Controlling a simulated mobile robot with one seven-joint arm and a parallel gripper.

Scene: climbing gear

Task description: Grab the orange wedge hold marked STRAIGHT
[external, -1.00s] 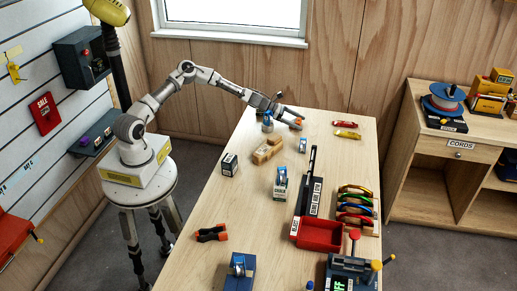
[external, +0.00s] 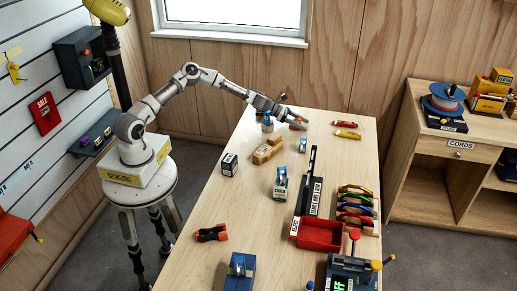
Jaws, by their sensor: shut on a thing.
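My gripper (external: 292,118) is at the far end of the wooden table, low over its top. It is shut on a small orange piece (external: 298,126) that shows at its fingertips, which looks like the orange wedge hold. The fingers hide part of the piece, and no marking on it can be read at this size. I cannot tell whether it touches the table.
A blue-and-white item (external: 267,122) stands left of the gripper, with a tan block (external: 268,150) in front. A red item (external: 342,124) and a yellow item (external: 347,134) lie to the right. A chalk box (external: 281,183) and a red tray (external: 321,235) stand nearer.

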